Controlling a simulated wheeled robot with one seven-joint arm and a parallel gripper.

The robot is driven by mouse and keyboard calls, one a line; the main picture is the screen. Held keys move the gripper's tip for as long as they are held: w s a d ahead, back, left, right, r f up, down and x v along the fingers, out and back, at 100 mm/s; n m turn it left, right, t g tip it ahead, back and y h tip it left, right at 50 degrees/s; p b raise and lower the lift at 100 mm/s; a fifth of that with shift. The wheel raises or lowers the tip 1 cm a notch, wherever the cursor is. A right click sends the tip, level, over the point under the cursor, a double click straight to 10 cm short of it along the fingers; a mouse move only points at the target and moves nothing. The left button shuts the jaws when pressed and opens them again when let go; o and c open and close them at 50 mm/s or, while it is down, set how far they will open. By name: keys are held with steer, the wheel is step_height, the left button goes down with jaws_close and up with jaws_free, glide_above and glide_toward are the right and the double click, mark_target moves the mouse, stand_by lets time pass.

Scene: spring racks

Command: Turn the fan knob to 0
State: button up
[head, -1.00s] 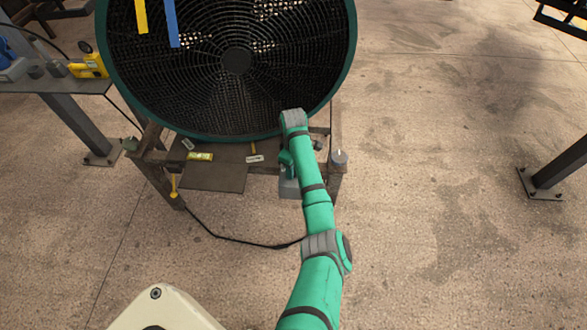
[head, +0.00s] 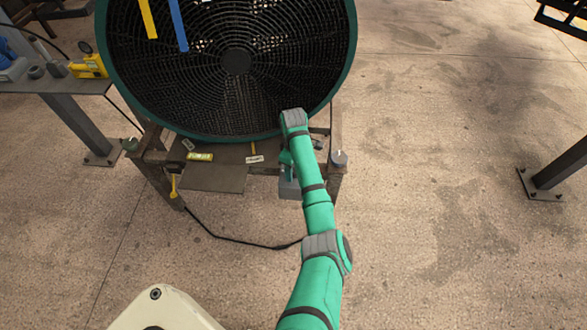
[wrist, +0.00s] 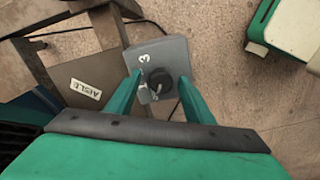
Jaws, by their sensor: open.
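The fan (head: 237,62) is a large round green-rimmed unit with a dark grille, on a metal stand. A grey control box (head: 289,188) sits low at the stand's right side, mostly behind my arm in the head view. In the wrist view the grey box (wrist: 170,52) carries a round black fan knob (wrist: 160,80) with white markings; a "3" is readable and the others are partly hidden. My gripper (wrist: 158,90) is open, its two green fingers on either side of the knob. I cannot tell whether they touch it.
A label reading "AISLE" (wrist: 86,90) lies on the stand's plate. A bench (head: 60,78) with a yellow tool (head: 90,67) stands at the left. A black cable (head: 245,242) runs over the floor.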

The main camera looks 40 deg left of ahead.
step_height(320, 180, up, 11)
stand_by(0.4)
steer(key=shift+f, duration=0.15)
stand_by(0.4)
